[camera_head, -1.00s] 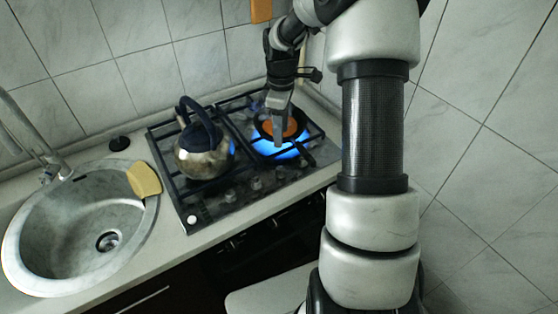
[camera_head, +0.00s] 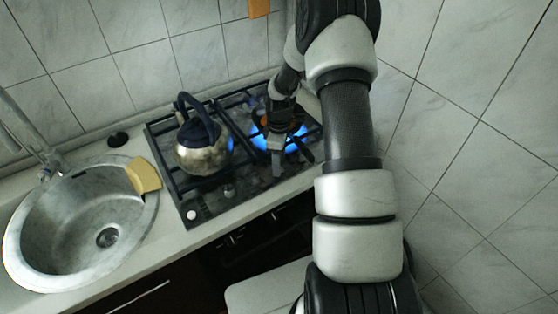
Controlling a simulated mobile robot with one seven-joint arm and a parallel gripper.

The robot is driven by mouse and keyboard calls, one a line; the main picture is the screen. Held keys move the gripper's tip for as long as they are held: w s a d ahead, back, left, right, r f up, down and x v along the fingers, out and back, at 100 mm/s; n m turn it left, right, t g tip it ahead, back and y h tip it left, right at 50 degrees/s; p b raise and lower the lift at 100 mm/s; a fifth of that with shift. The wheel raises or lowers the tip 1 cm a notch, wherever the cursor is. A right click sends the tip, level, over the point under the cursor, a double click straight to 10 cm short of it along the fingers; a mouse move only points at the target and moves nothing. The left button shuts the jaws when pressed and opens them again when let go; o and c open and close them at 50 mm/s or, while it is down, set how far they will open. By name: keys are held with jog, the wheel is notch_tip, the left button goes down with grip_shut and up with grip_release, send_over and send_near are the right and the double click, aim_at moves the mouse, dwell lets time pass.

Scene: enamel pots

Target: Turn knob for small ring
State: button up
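The gas hob (camera_head: 205,205) is a dark plate with black grates, set in the counter. Small knobs (camera_head: 253,182) run along its front edge, dim and blurred. My gripper (camera_head: 277,170) points down at the right part of this knob row, in front of the lit right burner. It covers what lies under its tips, so contact with a knob cannot be told. The finger gap is too small to read. Blue flame (camera_head: 292,146) shows around the gripper. My arm hides most of the small pan on that burner.
A metal kettle (camera_head: 202,155) with a dark handle stands on the left side of the hob, with blue flame at its right. A round sink (camera_head: 40,270) with a yellow sponge (camera_head: 143,175) on its rim is at left. A tiled wall rises behind.

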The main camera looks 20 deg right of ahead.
jog(key=shift+c, duration=0.3)
jog(key=c, duration=1)
jog(key=shift+m+b, duration=0.3)
jog(key=shift+b, duration=0.05)
jog(key=m+b, duration=0.2)
jog(key=shift+f+m, duration=0.15)
jog(key=shift+m, duration=0.25)
jog(key=m+b, duration=0.2)
jog(key=m, duration=0.3)
jog(key=shift+b, duration=0.4)
jog(key=m+b, duration=0.1)
jog(key=m, duration=0.4)
jog(key=shift+b, duration=0.3)
jog(key=shift+m+b, duration=0.4)
jog(key=shift+m, duration=1.8)
